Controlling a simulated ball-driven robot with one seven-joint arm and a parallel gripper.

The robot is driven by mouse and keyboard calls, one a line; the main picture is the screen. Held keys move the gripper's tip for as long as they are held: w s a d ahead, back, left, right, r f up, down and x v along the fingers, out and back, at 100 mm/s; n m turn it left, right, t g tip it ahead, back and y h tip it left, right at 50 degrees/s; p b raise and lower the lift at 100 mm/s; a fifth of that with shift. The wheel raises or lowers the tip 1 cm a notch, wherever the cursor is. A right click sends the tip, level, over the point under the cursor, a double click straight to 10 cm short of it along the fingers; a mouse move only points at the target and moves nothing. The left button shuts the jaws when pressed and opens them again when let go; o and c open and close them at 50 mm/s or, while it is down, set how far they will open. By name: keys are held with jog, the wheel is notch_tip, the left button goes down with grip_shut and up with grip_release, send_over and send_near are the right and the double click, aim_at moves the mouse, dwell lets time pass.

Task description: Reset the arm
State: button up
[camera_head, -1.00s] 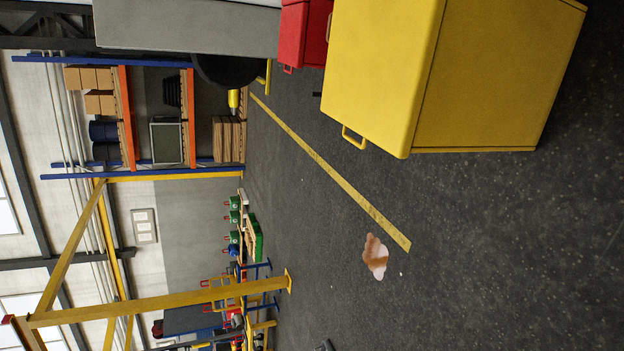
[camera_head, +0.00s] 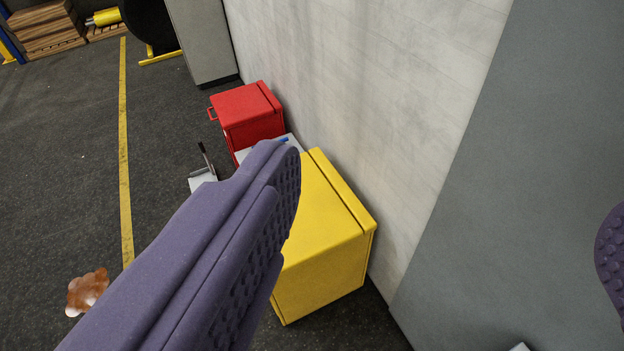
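My gripper (camera_head: 450,205) shows as two purple, ridged fingers. One reaches up from the bottom centre, and the edge of the other shows at the right border. They are wide apart with nothing between them, so the gripper is open and empty. The rest of my arm is out of view.
A yellow box (camera_head: 325,250) stands by the wall (camera_head: 370,90), partly hidden behind the left finger. A red box (camera_head: 247,112) stands farther back.

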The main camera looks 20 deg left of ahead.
notch_tip(320, 180, down, 6)
jog(key=b, duration=0.5)
jog(key=shift+r+b, duration=0.1)
jog(key=shift+b, duration=0.2)
